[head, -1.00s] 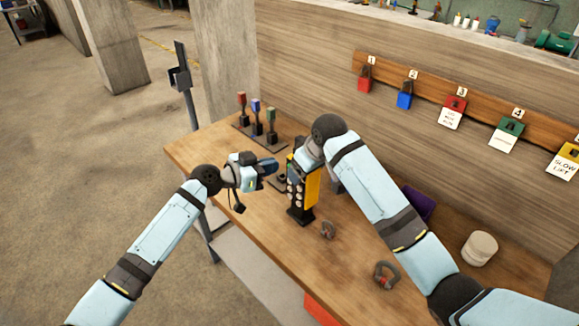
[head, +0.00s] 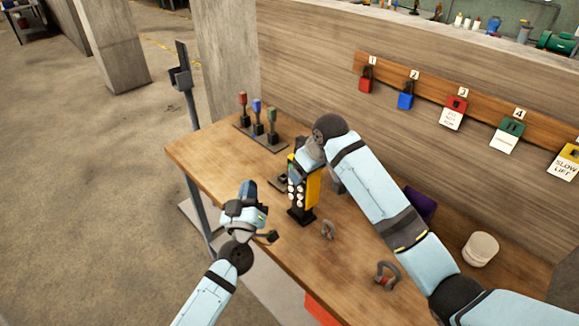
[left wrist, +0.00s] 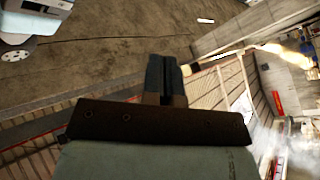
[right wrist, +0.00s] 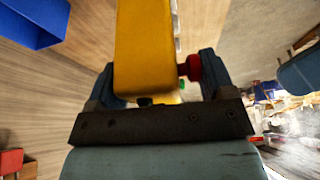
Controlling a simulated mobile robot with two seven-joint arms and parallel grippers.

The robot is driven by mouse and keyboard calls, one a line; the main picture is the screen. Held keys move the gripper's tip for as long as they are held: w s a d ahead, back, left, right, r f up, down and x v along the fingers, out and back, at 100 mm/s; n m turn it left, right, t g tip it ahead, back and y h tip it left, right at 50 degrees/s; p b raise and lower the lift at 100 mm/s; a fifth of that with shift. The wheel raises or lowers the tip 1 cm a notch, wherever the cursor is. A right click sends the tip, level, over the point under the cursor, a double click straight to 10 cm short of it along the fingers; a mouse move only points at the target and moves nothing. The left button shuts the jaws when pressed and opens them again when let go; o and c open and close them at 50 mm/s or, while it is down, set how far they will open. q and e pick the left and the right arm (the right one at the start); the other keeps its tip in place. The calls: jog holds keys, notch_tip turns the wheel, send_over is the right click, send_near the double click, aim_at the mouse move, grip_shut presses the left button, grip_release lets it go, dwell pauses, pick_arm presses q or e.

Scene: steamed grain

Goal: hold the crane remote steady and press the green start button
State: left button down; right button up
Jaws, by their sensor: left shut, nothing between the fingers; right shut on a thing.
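The crane remote (head: 311,187) is yellow with a dark face and pale round buttons, and stands upright on the wooden table. My right gripper (right wrist: 160,75) is shut on its upper part, and the yellow body fills the space between the fingers in the right wrist view (right wrist: 143,50). A red knob (right wrist: 190,68) sticks out of the remote's side beside one finger. A small green spot by it may be the green button, mostly hidden. My left gripper (head: 247,190) is shut and empty, left of the remote and apart from it. Its closed fingers show in the left wrist view (left wrist: 164,75).
Three levers, red, blue and green, stand on a dark base (head: 268,141) at the back left. Two metal shackles (head: 385,275) lie on the table (head: 340,262) near the front. A white tub (head: 481,249) and a purple thing (head: 420,204) are at right. Numbered padlocks hang on a board (head: 432,84).

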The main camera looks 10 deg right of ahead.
aim_at(303, 187)
pick_arm(q)
jog(key=w+d, duration=0.5)
jog(key=d, duration=0.2)
jog(key=shift+d, duration=0.15)
jog(key=shift+d, duration=0.1)
dwell(2.1)
jog(key=shift+w+d, duration=0.2)
jog(key=shift+d, duration=0.15)
